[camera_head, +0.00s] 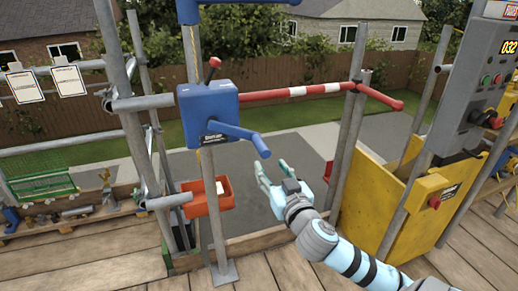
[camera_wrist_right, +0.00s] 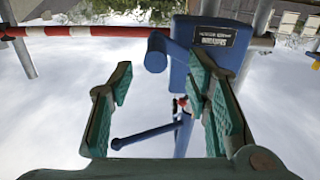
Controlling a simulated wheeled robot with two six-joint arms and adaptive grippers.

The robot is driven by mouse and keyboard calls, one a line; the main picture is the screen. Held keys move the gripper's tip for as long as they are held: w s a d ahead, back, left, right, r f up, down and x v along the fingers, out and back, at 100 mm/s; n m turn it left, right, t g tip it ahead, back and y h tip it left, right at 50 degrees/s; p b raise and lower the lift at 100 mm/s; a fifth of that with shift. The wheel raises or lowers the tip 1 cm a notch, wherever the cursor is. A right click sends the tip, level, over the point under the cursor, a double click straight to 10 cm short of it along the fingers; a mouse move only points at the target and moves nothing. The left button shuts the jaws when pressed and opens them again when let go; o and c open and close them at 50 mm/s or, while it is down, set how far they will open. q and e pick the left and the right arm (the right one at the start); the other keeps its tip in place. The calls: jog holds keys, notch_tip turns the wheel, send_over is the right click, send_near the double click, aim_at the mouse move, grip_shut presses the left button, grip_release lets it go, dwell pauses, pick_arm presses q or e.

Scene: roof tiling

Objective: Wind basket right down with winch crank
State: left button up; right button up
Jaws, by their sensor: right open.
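The blue winch box (camera_head: 208,115) is fixed on a grey upright pole, with a red-knobbed lever on top. Its blue crank handle (camera_head: 242,133) sticks out to the lower right. An orange-red basket (camera_head: 208,196) with a white item in it is lower down beside the pole. My right gripper (camera_head: 269,172) is open and empty, just below and right of the crank's end, apart from it. In the right wrist view the crank's blue grip (camera_wrist_right: 156,50) lies beyond the open fingers (camera_wrist_right: 160,90), with the winch box (camera_wrist_right: 212,38) behind. My left gripper is out of view.
A red-and-white bar (camera_head: 300,91) crosses behind the winch. A yellow gate (camera_head: 405,215) and a grey control panel (camera_head: 483,90) stand right. A green wire basket (camera_head: 40,188) and a shelf of fittings are left. Wooden planks (camera_head: 110,255) form the floor.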

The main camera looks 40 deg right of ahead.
aim_at(260, 150)
jog(key=b+x, duration=0.1)
jog(key=x, duration=0.9)
jog(key=shift+w+f, duration=0.1)
jog(key=shift+w, duration=0.1)
jog(key=shift+s+d, duration=0.1)
jog(key=shift+d, duration=0.1)
grip_shut()
